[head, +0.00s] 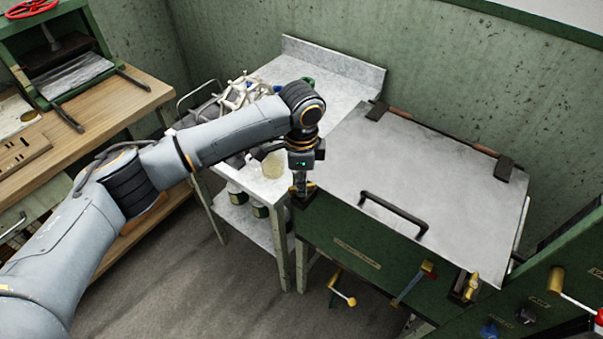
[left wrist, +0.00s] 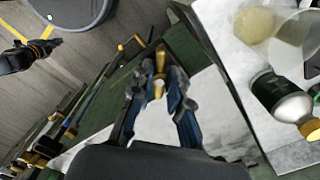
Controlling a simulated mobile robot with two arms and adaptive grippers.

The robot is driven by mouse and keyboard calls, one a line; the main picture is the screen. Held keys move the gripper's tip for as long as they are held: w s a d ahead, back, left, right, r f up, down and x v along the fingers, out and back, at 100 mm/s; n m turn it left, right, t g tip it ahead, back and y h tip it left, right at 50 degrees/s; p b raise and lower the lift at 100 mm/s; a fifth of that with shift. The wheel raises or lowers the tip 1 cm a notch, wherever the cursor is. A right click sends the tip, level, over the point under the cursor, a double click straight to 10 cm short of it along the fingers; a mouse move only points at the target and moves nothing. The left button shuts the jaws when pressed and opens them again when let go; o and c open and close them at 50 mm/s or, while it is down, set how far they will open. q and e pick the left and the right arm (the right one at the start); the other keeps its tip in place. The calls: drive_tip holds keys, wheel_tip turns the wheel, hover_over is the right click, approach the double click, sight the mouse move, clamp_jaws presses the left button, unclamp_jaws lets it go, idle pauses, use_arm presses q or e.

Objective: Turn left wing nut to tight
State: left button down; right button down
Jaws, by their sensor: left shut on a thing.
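The left wing nut (left wrist: 160,60) is a brass piece at the left front corner of the lidded green basin (head: 355,243). My left gripper (head: 303,188) reaches down over that corner in the head view. In the left wrist view its two blue-padded fingers (left wrist: 158,88) are closed around the brass wing nut. In the head view the gripper mostly hides the nut, and its turn angle cannot be told. Another brass wing nut (head: 471,288) stands at the basin's right front corner. A dark part with an orange band at the left wrist view's left edge seems to be mine.
The grey lid (head: 440,180) has a black handle (head: 393,213). Yellow-tipped levers (head: 342,289) stick out of the basin's front. A side table (head: 340,60) with bottles stands close on the left. A wooden bench (head: 100,105) is further left. The floor in front is clear.

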use_arm(q)
drive_tip(key=m+p, duration=0.1)
drive_tip(key=m, duration=0.1)
drive_tip(key=shift+r+m, duration=0.1)
drive_tip(key=shift+m, duration=0.3)
drive_tip(key=m+p, duration=0.1)
drive_tip(key=m, duration=0.1)
drive_tip(key=shift+m+p, duration=0.3)
drive_tip(key=shift+m, duration=0.1)
drive_tip(key=m, duration=0.3)
drive_tip(key=shift+p, duration=0.4)
drive_tip(key=shift+m, duration=1.9)
drive_tip(key=c, duration=1.2)
unclamp_jaws()
